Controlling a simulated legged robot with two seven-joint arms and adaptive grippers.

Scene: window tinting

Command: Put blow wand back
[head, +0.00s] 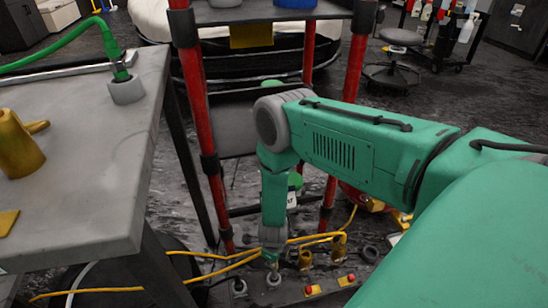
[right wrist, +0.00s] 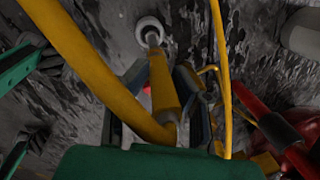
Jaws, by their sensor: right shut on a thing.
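The blow wand (right wrist: 162,85) has a yellow handle, a metal tip and a yellow hose. My right gripper (right wrist: 160,110) is shut around its handle in the right wrist view. The tip points at a pale ring-shaped holder (right wrist: 150,24) on the floor; I cannot tell whether it is inside. In the head view my right gripper (head: 272,250) reaches down low beside the red-legged rack, just above a grey ring holder (head: 273,280). The wand is mostly hidden there by the gripper.
A grey table (head: 85,150) on the left carries a green hose (head: 60,45) ending in a grey ring. A red-legged rack (head: 205,140) stands close behind my arm. Yellow hoses (head: 200,275) cross the floor area. Brass fittings (head: 305,260) stand right of the gripper.

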